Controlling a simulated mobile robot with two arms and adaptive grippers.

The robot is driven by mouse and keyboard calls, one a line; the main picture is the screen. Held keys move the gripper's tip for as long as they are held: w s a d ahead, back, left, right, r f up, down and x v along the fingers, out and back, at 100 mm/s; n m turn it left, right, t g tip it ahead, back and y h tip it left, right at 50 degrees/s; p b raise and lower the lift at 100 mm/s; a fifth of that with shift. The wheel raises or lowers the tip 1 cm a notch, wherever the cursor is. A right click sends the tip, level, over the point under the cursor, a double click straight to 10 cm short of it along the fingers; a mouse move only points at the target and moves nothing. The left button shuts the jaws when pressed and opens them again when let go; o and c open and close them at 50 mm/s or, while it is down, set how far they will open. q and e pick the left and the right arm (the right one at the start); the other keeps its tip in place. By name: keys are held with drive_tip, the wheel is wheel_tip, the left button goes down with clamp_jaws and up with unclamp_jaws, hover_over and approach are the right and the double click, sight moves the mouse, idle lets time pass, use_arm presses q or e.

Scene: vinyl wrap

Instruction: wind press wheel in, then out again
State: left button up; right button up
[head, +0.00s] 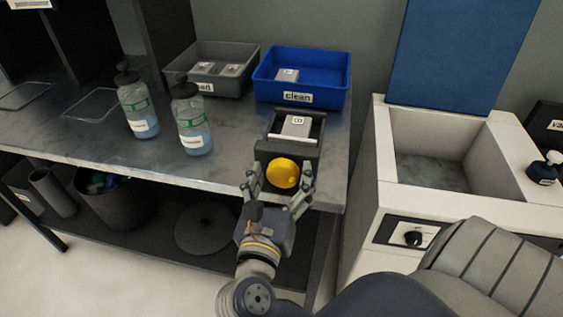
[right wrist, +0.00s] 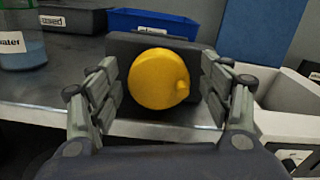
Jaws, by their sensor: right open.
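The press (head: 290,152) is a dark block at the front edge of the workbench, with a yellow round wheel (head: 284,173) on its front face. A grey piece marked B (head: 297,126) sits in its top. In the right wrist view the wheel (right wrist: 158,79) is centred, with a small knob on its right side. My right gripper (head: 279,183) is open, its fingers on either side of the wheel with a visible gap. The wrist view shows both fingers (right wrist: 162,92) apart around it. My left gripper is not in view.
Behind the press stand a blue bin marked clean (head: 298,97) and a grey bin (head: 233,86), both with grey pieces. Two bottles (head: 139,104) (head: 191,120) stand on the workbench (head: 80,135) to the left. A white sink unit (head: 372,190) is to the right.

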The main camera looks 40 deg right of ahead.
wheel_tip(320, 180, up, 9)
idle(0.3)
drive_tip(key=shift+r, duration=0.15)
